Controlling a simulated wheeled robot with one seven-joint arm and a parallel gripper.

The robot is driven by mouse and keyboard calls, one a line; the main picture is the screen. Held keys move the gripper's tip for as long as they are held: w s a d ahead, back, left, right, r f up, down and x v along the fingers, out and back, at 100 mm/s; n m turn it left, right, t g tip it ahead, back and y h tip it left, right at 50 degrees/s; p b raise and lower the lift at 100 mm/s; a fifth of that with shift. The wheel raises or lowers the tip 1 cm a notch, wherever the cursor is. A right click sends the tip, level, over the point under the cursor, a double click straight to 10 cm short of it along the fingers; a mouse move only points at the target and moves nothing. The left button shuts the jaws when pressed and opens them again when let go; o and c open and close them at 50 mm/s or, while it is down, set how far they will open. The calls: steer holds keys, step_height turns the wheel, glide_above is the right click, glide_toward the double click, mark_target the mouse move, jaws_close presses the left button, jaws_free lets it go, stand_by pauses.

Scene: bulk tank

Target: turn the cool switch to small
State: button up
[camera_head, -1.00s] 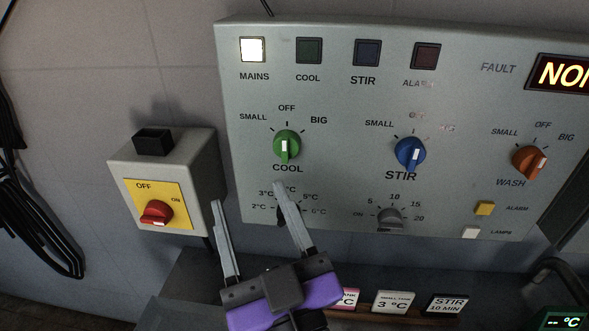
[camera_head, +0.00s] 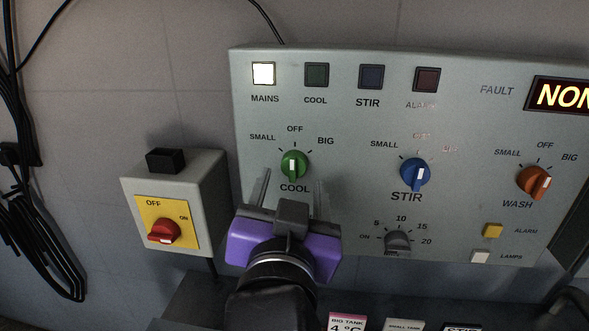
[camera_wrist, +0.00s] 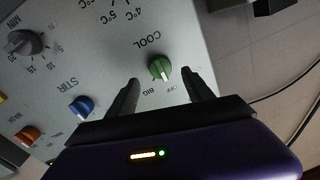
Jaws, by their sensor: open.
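The cool switch (camera_head: 294,165) is a green round knob with a raised grip and a white mark, on the grey panel (camera_head: 345,130). SMALL is at its upper left, OFF above, BIG at its upper right. Its grip stands roughly upright, in line with OFF. My gripper (camera_head: 291,180) is open and empty, its fingers pointing at the panel just below the knob. In the wrist view the cool switch (camera_wrist: 159,68) appears between the tips of my gripper (camera_wrist: 159,77), with a gap on each side. I cannot tell how deep the fingers reach. The cool thermostat dial is hidden behind my gripper in the head view.
The blue stir switch (camera_head: 415,173) is to the right, with the orange wash switch (camera_head: 533,181) beyond it. A grey timer dial (camera_head: 397,241) sits lower. A box with a red switch (camera_head: 164,231) stands out at the left. Small signs (camera_head: 346,322) stand below the panel.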

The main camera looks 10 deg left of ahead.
mark_target(294, 170)
steer(key=shift+w+a, duration=0.15)
steer(key=shift+w, duration=2.35)
jaws_close()
